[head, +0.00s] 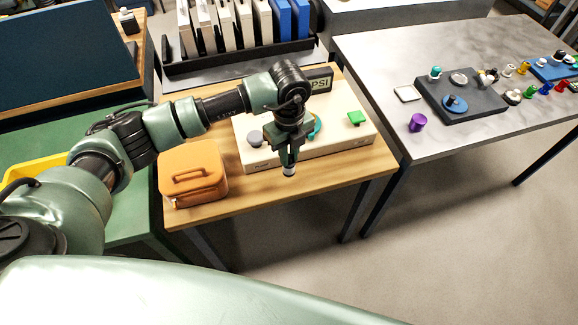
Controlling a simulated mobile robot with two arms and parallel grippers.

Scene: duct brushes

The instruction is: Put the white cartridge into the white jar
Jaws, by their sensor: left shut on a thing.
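My left gripper (289,158) hangs above the front edge of the wooden table and points down. It is shut on a small whitish cylinder with a dark end (289,170), which looks like the white cartridge. The fingers hide its upper part. I cannot single out the white jar with certainty. A small whitish round piece (513,97) stands on the grey table at the right, too small to identify. My right gripper is not in view.
A cream panel box (350,143) with a green switch (356,118) lies behind my gripper. An orange case (192,174) stands left. On the grey table are a black board (470,107), a purple cylinder (418,122) and several small coloured pieces. A gap separates the tables.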

